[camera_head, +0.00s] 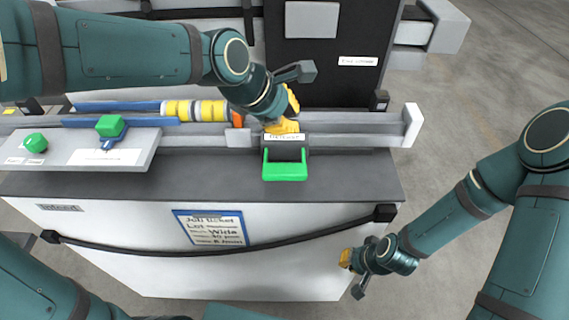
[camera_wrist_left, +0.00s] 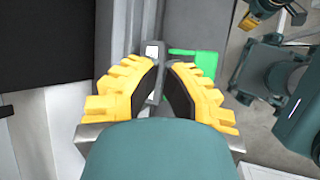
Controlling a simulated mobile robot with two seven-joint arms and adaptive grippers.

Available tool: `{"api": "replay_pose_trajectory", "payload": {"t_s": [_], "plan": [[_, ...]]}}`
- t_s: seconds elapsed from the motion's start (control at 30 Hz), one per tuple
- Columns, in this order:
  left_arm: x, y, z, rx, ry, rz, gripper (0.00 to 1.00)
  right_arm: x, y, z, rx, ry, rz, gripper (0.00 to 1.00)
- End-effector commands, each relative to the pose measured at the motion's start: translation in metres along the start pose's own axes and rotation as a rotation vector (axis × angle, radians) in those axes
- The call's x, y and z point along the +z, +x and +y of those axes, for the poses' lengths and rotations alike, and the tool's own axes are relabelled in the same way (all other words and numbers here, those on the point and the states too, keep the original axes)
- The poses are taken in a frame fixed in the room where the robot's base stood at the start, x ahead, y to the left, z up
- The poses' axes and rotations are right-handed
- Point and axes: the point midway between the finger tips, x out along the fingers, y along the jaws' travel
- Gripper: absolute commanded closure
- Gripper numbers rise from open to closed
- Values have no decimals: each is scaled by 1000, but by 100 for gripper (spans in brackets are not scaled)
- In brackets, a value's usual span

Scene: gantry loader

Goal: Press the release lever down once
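The release lever is a green handle (camera_head: 285,172) on a dark block at the front of the rail, below a small white label (camera_head: 284,137). The green handle also shows in the left wrist view (camera_wrist_left: 208,62), beyond and to the right of the fingertips. My left gripper (camera_head: 283,126) is just above and behind the label, apart from the green bar. In the left wrist view its yellow fingers (camera_wrist_left: 161,68) stand apart with a narrow gap, and nothing is seen held. My right gripper (camera_head: 346,258) hangs in front of the cabinet, low at the right; its fingers are too small to read.
A grey shelf (camera_head: 60,158) at the left carries a green knob (camera_head: 35,143) and a green-topped blue handle (camera_head: 110,127). Yellow rings (camera_head: 195,110) sit on the rail. A black hand bar (camera_head: 220,249) crosses the white cabinet front. The floor at the right is open.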

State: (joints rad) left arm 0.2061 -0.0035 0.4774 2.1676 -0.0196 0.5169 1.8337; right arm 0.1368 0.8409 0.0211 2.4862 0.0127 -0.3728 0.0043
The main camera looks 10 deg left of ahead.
Motion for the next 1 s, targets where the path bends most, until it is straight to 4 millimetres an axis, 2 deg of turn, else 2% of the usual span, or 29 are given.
{"api": "replay_pose_trajectory", "payload": {"t_s": [0.1,0.43,0.6,1.0], "plan": [[-9,16,-8,0,-1,0,100,2,17,6,3,0,0,100],[-26,49,-26,0,1,0,100,14,47,17,3,-6,-21,100],[-29,54,-29,1,0,0,100,17,51,18,2,-9,-29,100],[-29,54,-29,1,0,0,100,17,50,18,1,-9,-29,100]]}}
